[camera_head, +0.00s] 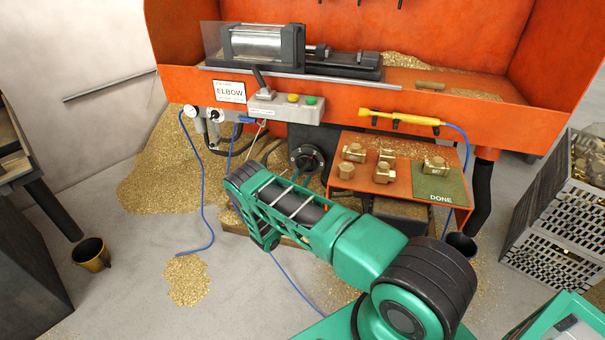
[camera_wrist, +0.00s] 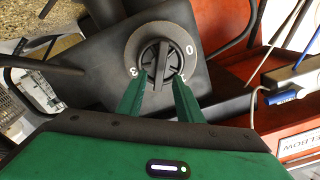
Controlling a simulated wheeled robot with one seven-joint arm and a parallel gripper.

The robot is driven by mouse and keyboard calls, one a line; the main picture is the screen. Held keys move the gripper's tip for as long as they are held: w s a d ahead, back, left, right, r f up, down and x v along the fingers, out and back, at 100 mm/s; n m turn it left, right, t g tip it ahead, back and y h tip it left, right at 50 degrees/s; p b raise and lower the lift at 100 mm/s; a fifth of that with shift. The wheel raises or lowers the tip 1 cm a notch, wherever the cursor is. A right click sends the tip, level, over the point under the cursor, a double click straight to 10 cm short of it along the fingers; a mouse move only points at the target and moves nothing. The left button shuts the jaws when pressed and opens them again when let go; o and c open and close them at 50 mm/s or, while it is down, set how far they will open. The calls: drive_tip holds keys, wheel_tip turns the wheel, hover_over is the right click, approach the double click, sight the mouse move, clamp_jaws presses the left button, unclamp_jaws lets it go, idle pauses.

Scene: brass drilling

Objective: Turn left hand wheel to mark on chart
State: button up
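In the wrist view a round grey dial with a black ribbed knob (camera_wrist: 160,62) sits on a dark box. The numbers 0, 1 and 3 show around it. A round black dial (camera_head: 306,158) on a dark box under the orange bench in the head view looks like the same one. My gripper (camera_wrist: 160,84) is open, its green fingers apart at the knob's lower edge; contact is unclear. The white ELBOW sign (camera_head: 230,91) is on the bench front.
A grey switch box (camera_head: 286,107) with a lever and buttons is above the dial. A shelf (camera_head: 357,189) with brass fittings and a green DONE pad (camera_head: 441,187) stands right. Blue hoses (camera_head: 203,200) hang left. Grey crates (camera_head: 556,224) stand far right.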

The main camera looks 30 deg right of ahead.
sight(304, 169)
drive_tip(key=shift+x, duration=2.7)
drive_tip(key=shift+c, duration=0.4)
clamp_jaws()
drive_tip(key=shift+a, duration=0.3)
drive_tip(key=shift+d, duration=0.15)
